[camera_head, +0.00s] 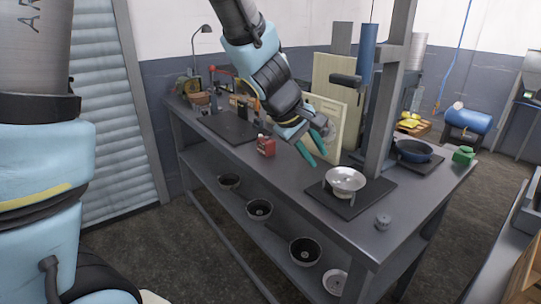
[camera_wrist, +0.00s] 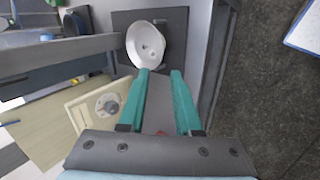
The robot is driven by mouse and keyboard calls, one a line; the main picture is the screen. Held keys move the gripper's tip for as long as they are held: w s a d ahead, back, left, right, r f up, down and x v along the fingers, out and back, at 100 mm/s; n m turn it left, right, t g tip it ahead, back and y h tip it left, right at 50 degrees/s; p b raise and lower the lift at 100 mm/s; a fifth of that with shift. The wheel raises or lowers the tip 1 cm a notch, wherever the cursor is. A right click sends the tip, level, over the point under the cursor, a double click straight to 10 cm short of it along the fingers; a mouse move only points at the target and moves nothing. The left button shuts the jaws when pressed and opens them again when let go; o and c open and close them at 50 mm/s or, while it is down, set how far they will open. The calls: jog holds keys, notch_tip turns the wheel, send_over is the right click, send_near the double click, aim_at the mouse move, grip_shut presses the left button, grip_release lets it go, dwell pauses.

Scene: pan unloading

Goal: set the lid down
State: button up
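My gripper (camera_head: 318,150) is over the workbench, pointing down and to the right. A shiny silver round piece (camera_head: 345,180) sits on a dark square plate (camera_head: 352,203) on the bench. I cannot tell whether this is the lid, a pan, or a lid on a pan. No other lid is clearly recognizable.
A grey post (camera_head: 387,110) rises behind the silver piece. A pale panel (camera_head: 327,115) stands close behind my gripper. A red item (camera_head: 266,146) stands left. A small grey cylinder (camera_head: 383,221) is near the front edge. A dark blue pan (camera_head: 413,151) is right. Several pans lie on the lower shelf.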

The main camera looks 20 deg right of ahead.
jog(key=shift+a, duration=0.1)
jog(key=w+a+f+m+y, duration=0.1)
jog(key=w+a, duration=0.2)
jog(key=a, duration=0.5)
jog(key=w+a+f+y, duration=0.1)
jog(key=w+a, duration=0.2)
jog(key=a, duration=0.4)
jog(key=s+a+f+m+y, duration=0.1)
jog(key=a+y, duration=0.1)
jog(key=a, duration=0.9)
jog(key=s+a+f+y, duration=0.1)
jog(key=a+y, duration=0.1)
jog(key=a, duration=1)
jog(key=shift+f+m+t+y, duration=0.3)
jog(key=shift+m, duration=0.1)
jog(key=shift+o, duration=0.3)
